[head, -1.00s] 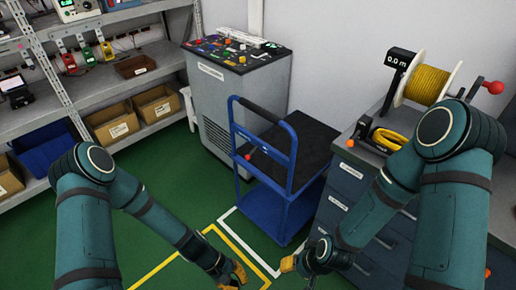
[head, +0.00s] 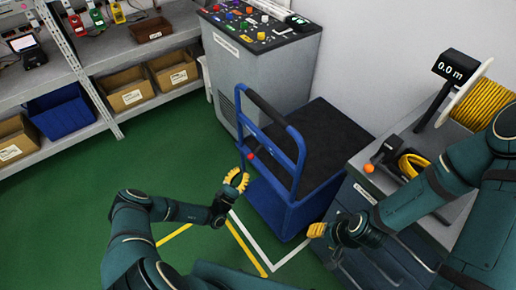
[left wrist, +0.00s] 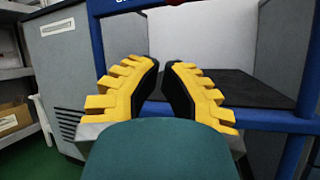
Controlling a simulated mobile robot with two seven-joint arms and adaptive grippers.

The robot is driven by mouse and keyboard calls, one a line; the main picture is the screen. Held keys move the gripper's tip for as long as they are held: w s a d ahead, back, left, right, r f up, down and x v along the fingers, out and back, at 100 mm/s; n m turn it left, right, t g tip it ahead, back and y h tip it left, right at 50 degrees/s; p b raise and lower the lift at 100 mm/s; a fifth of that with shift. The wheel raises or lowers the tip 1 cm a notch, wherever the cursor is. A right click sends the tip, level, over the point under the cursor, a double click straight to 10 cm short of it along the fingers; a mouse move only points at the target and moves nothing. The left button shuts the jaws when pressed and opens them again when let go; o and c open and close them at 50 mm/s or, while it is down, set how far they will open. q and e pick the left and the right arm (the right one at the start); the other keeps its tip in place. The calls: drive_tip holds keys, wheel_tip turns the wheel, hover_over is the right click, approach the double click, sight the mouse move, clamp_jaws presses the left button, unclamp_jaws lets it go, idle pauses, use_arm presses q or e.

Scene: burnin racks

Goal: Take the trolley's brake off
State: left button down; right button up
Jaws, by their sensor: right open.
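The blue trolley (head: 272,212) with a black top deck (head: 318,140) and a push handle (head: 268,107) stands in the middle of the head view. A small red knob (head: 251,156) shows low on its handle frame; its lever is too small to read. My left gripper (head: 238,180) is open and empty, just below and left of the knob, apparently not touching it. In the left wrist view its yellow fingers (left wrist: 160,75) stand apart, with the trolley's blue frame (left wrist: 270,117) beyond. My right gripper (head: 316,230) is open and empty, right of the trolley's base.
A grey cabinet (head: 240,75) with a control panel stands behind the trolley. A drawer bench (head: 345,205) with a yellow cable reel (head: 488,100) is close on the right. Shelves with boxes (head: 125,92) line the left. Green floor (head: 150,160) is free at left.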

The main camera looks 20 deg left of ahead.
sight(250, 155)
use_arm(q)
drive_tip(key=shift+s+a, duration=0.1)
drive_tip(key=b+x, duration=0.1)
drive_tip(key=x, duration=0.9)
drive_tip(key=s, duration=0.1)
drive_tip(key=s+r, duration=0.1)
drive_tip(key=s, duration=0.1)
drive_tip(key=shift+s+a+r+p, duration=0.25)
drive_tip(key=shift+s+r+p, duration=0.05)
drive_tip(key=shift+r, duration=0.05)
